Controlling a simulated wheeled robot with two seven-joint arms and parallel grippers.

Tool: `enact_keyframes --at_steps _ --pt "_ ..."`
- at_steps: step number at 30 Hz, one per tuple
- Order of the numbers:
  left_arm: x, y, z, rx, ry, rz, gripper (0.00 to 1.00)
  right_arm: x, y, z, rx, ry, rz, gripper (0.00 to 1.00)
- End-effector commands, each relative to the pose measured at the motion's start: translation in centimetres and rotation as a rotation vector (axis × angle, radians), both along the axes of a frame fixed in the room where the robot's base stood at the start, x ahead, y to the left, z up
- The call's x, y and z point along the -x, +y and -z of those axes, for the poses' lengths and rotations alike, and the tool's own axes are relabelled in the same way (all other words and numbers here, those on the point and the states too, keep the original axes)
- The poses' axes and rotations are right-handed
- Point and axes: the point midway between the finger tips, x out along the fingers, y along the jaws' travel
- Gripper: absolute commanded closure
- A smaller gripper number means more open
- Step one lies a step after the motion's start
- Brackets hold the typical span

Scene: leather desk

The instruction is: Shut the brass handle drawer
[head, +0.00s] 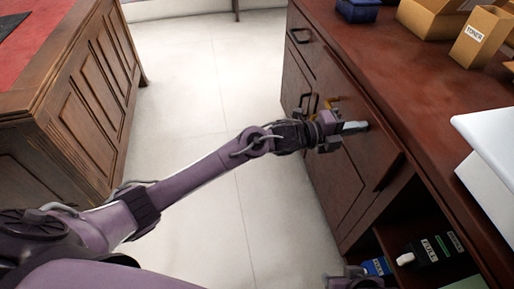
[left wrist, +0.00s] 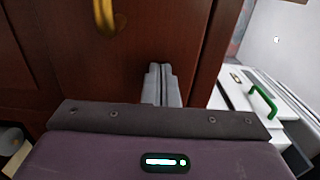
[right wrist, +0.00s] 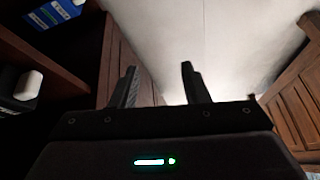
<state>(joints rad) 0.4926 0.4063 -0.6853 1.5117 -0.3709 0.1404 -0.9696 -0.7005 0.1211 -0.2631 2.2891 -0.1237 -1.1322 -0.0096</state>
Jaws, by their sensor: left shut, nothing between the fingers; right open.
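The brass handle (head: 333,102) sits on the front of a dark reddish wooden drawer (head: 362,99) in the desk. It also shows at the top of the left wrist view (left wrist: 104,16). My left gripper (head: 356,127) is shut and empty, with its fingertips at the drawer front, to the right of the handle. In the left wrist view the fingers (left wrist: 161,84) point at the bare wood; I cannot tell whether they touch it. How far the drawer stands out is unclear. My right gripper (right wrist: 160,85) is open and empty, low by the desk's open shelf.
The desktop (head: 420,95) carries cardboard boxes (head: 481,37), a blue container (head: 357,10) and a white object (head: 490,140). Labelled boxes (head: 437,248) stand on the open shelf below. Another wooden desk (head: 70,110) is at left. The pale floor (head: 190,100) between is clear.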

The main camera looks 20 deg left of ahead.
Motion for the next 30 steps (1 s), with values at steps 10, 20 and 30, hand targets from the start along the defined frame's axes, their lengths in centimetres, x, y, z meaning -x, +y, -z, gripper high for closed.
enact_keyframes --at_steps 10,20,30 --pt "-1.9 -2.7 0.0 0.000 -0.001 -0.001 1.00 -0.6 1.8 0.1 -0.058 -0.090 -0.024 0.58" --pt "-2.1 -3.1 -0.2 0.003 -0.002 -0.003 1.00 -1.4 2.1 -0.6 -0.078 -0.137 -0.022 0.58" --pt "-2.2 -2.8 -0.5 0.006 -0.006 -0.004 1.00 -1.4 2.1 -0.6 -0.076 -0.136 -0.022 0.58"
